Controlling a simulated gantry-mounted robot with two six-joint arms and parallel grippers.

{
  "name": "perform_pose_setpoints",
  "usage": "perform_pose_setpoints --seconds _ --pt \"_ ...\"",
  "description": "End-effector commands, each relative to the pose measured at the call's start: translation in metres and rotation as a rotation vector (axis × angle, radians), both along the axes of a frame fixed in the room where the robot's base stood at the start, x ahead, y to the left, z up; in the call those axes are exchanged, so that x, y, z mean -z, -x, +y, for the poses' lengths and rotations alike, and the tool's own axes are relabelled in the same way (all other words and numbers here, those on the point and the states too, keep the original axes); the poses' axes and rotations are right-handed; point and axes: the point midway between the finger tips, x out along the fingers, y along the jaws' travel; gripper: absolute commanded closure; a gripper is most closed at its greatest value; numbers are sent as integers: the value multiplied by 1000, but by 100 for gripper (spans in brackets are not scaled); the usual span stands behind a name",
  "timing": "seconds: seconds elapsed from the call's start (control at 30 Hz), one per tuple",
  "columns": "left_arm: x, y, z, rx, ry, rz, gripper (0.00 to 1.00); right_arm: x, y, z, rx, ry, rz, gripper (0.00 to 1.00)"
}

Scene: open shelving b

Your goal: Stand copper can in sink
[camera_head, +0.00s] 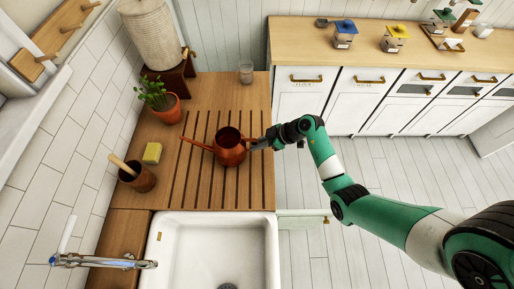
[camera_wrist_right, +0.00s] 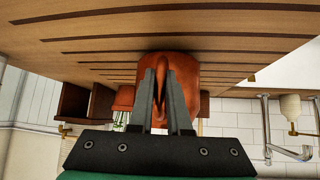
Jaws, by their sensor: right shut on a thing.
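The copper can (camera_head: 229,152), an orange-brown watering can with a long spout pointing left, is upright at the slatted wooden drainboard (camera_head: 221,85). I cannot tell whether it touches the board. My right gripper (camera_head: 258,145) reaches it from the right, at its handle side. In the right wrist view, the fingers of my right gripper (camera_wrist_right: 162,82) are shut on the handle of the copper can (camera_wrist_right: 208,76), whose body fills the space behind them. The white sink (camera_head: 168,222) lies in front of the drainboard, with its visible basin empty. My left gripper is not in view.
A chrome faucet (camera_head: 105,262) reaches over the sink's left side. A brown cup (camera_head: 142,182) with a wooden handle, a yellow sponge (camera_head: 152,153), a potted plant (camera_head: 167,110) and a glass (camera_head: 246,73) stand around the board. Its right front part is clear.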

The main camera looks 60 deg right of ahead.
Motion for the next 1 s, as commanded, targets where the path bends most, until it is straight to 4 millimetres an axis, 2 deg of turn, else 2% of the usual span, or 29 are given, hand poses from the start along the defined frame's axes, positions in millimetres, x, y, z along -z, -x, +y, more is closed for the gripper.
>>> perform_pose_setpoints --seconds 0.03,0.07,0.4,0.43,0.57,0.6,0.87,1.0 --pt "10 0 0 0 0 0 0 13 0 0 1 -2 0 100" --pt "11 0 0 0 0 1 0 15 0 0 1 -2 0 100" --pt "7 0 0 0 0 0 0 15 0 0 1 -1 -2 100" --pt "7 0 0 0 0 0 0 17 0 0 1 -1 0 81" --pt "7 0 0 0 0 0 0 16 1 0 0 0 0 57" --pt "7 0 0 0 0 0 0 16 1 0 1 -1 0 54" --pt "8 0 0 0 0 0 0 16 0 0 0 0 0 54" --pt "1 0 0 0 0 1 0 4 6 -3 3 0 -1 54"
